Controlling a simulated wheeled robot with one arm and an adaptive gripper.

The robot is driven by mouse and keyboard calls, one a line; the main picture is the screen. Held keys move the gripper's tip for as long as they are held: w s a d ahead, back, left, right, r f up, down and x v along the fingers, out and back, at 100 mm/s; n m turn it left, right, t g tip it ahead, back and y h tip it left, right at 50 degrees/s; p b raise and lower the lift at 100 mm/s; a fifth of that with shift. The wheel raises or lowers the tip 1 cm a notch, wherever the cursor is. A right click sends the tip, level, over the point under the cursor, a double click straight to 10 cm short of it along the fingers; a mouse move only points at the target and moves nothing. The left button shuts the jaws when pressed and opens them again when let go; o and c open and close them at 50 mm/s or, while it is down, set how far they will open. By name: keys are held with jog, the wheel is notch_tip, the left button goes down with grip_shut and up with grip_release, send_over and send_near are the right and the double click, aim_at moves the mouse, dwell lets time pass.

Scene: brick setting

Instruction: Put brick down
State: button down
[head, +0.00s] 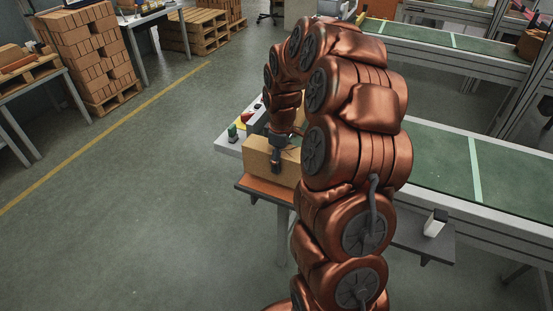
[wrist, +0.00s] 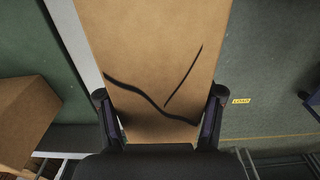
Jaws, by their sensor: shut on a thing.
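A tan brick (head: 258,160) is at the end of my arm in the head view, at an orange-brown platform (head: 243,184) beside the conveyor. I cannot tell whether its underside touches the platform. In the wrist view the brick (wrist: 160,55) fills the middle, with dark curved lines across its face. My gripper (head: 277,150) is shut on it. In the wrist view, the gripper (wrist: 160,118) has one finger on each side of the brick's near end. My arm hides part of the platform in the head view.
A green conveyor (head: 440,160) runs behind and right of my arm. Stacked bricks (head: 85,50) stand on a pallet at upper left. A table with bricks (head: 22,78) is at far left. The floor (head: 130,210) at left is clear. A brown block (wrist: 22,118) shows left in the wrist view.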

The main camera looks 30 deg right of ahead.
jog(key=shift+f+p, duration=0.6)
jog(key=shift+f, duration=1)
jog(key=shift+f, duration=0.15)
jog(key=shift+c, duration=0.9)
grip_release()
